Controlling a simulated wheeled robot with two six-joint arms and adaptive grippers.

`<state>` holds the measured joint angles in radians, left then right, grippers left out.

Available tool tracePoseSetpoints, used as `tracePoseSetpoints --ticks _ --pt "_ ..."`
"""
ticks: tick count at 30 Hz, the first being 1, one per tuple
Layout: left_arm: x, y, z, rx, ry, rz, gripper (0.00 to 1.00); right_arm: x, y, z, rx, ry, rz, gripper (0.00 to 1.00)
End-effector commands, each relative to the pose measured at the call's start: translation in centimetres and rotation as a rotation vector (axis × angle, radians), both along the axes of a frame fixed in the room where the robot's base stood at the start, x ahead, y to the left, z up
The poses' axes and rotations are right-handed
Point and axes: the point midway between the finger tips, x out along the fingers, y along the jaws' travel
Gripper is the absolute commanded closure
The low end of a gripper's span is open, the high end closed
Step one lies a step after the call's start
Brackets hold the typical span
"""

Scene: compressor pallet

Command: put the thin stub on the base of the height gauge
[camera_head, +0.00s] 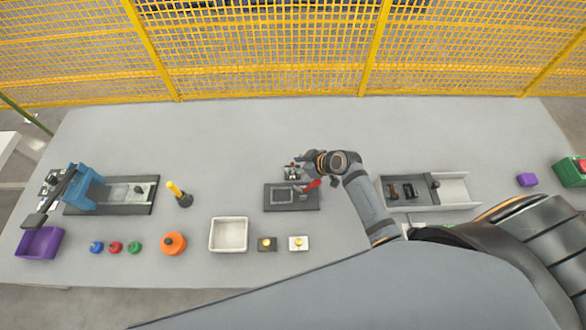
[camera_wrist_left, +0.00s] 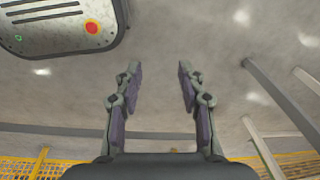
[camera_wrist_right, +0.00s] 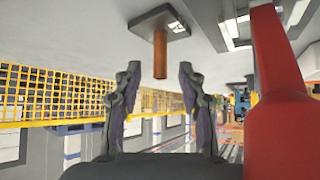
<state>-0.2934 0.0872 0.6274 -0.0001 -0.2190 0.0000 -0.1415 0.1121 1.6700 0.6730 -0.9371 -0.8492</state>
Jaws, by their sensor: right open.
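A thin copper-brown stub (camera_wrist_right: 160,54) stands on a small dark plate (camera_wrist_right: 150,22) in the right wrist view, which is upside down. The plate looks like the height gauge's base, but I cannot tell for sure. My right gripper (camera_wrist_right: 158,70) is open, with the stub's free end showing between its fingertips and no finger visibly touching it. In the head view the right gripper (camera_head: 295,168) is behind the dark fixture and hides most of the small plate there. My left gripper (camera_wrist_left: 157,68) is open and empty in its wrist view; the head view does not show it.
A dark fixture (camera_head: 271,206) with a red lever (camera_head: 312,184) stands close to my right gripper; the lever (camera_wrist_right: 280,90) looms beside the fingers. A white tray (camera_head: 229,249), grey bin (camera_head: 455,188) and blue press (camera_head: 85,184) stand apart. The table's back is clear.

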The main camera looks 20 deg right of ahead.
Motion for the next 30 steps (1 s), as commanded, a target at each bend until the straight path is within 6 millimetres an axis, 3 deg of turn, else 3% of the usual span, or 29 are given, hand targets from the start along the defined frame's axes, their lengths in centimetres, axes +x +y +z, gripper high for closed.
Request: tracePoseSetpoints --ticks 4,11,20,30 --pt "-0.4 -0.3 0.3 -0.004 0.005 0.001 0.6 1.0 0.7 -1.1 -0.001 0.0 -0.001 0.59" --pt "-0.8 -0.7 0.1 -0.008 0.013 0.003 0.6 1.1 0.8 -1.4 -0.003 -0.001 0.0 0.59" --pt "-1.1 -0.8 0.1 -0.01 0.017 0.004 0.6 1.1 0.7 -1.4 -0.002 -0.001 0.001 0.99" --pt "-1.1 -0.7 0.1 -0.009 0.017 0.003 0.6 1.1 0.7 -1.4 -0.002 -0.002 0.0 1.0"
